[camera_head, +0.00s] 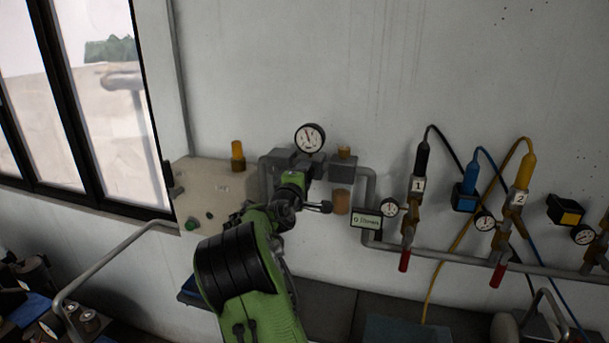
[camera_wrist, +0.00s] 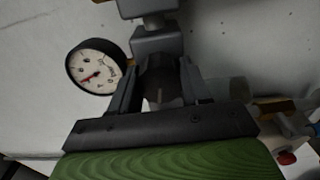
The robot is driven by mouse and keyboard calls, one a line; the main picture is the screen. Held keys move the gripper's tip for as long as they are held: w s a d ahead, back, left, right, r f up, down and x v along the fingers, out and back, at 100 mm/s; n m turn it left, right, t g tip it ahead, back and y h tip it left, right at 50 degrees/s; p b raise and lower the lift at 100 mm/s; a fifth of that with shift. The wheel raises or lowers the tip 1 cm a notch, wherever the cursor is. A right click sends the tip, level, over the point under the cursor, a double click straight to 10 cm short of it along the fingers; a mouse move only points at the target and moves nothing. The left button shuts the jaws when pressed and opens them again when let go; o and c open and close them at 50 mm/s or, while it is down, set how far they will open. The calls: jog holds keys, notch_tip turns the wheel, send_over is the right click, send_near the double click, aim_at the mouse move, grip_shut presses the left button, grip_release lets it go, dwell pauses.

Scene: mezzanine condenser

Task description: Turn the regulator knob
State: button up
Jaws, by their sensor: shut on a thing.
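The dark regulator knob (camera_wrist: 160,82) sits between the two fingers of my gripper (camera_wrist: 157,72) in the wrist view, with a light mark on its face. My gripper is shut on it, one finger on each side. Behind it are the grey regulator body (camera_wrist: 157,40) and a round white gauge (camera_wrist: 93,66) with a red needle. In the head view the gauge (camera_head: 310,138) stands above the regulator on the wall pipe. My green arm hides the knob there.
A beige panel (camera_head: 218,190) with an amber lamp is left of the regulator. To the right are a brass-topped fitting (camera_head: 343,162), a small green-white sign (camera_head: 366,219), and valves with red handles (camera_head: 404,260) and hoses. A bent rail (camera_head: 105,262) stands at lower left.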

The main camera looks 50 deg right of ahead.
jog(key=o, duration=1)
jog(key=shift+o, duration=0.2)
jog(key=b+v, duration=0.4)
jog(key=v, duration=1.1)
jog(key=shift+s+a, duration=0.2)
jog(key=shift+a, duration=0.15)
